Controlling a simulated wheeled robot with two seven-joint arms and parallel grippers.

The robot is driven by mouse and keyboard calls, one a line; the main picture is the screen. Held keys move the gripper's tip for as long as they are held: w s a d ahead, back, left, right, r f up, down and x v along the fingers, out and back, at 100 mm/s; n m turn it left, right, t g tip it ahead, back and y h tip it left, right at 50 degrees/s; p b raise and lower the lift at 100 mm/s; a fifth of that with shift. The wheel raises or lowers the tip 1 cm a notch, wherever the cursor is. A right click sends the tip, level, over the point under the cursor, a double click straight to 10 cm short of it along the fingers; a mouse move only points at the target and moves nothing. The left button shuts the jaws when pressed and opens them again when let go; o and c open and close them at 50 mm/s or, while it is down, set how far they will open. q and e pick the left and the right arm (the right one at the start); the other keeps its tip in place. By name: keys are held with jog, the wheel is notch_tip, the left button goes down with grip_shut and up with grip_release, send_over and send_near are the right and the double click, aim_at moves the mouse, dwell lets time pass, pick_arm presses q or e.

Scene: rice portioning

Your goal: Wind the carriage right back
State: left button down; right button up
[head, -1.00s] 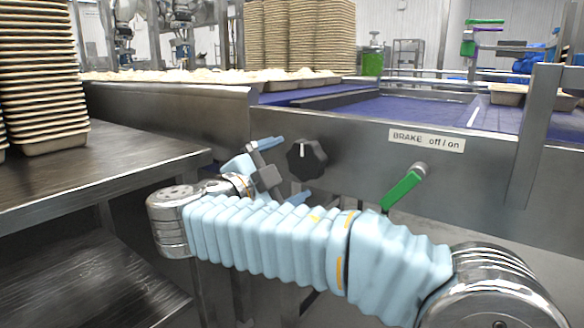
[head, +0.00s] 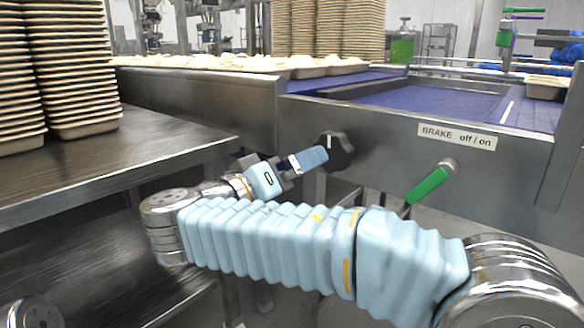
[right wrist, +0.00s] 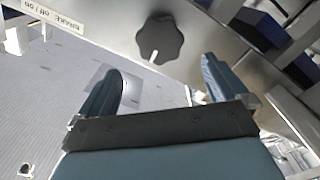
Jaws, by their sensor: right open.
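A black lobed knob (head: 338,150) sits on the steel front panel of the conveyor, left of the brake label. My right gripper (head: 316,157) is just in front of the knob, its visible finger overlapping the knob's left edge in the head view. In the right wrist view the blue fingers of my right gripper (right wrist: 163,78) are spread apart with nothing between them. The knob (right wrist: 160,38) shows beyond the fingertips, roughly centred between them; contact cannot be told. I cannot tell which part is the carriage. My left gripper is not in view.
A green-handled lever (head: 428,186) hangs below the label "BRAKE off / on" (head: 456,136). A steel table (head: 120,160) with stacked trays (head: 80,75) stands at left. The purple conveyor belt (head: 430,98) lies behind the panel.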

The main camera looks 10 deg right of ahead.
aim_at(329, 154)
jog(key=p+x, duration=0.1)
jog(key=x, duration=0.5)
jog(key=shift+d+r, duration=0.1)
jog(key=shift+d, duration=0.1)
jog(key=x, duration=0.4)
jog(key=shift+w+d+b, duration=0.2)
jog(key=shift+w+b, duration=0.1)
jog(key=shift+b, duration=0.1)
jog(key=c, duration=0.8)
jog(key=shift+o, duration=0.2)
jog(key=shift+f+m+b, duration=0.35)
jog(key=shift+m+b, duration=0.05)
jog(key=shift+b, duration=0.7)
jog(key=shift+r+m, duration=0.25)
jog(key=shift+m, duration=0.75)
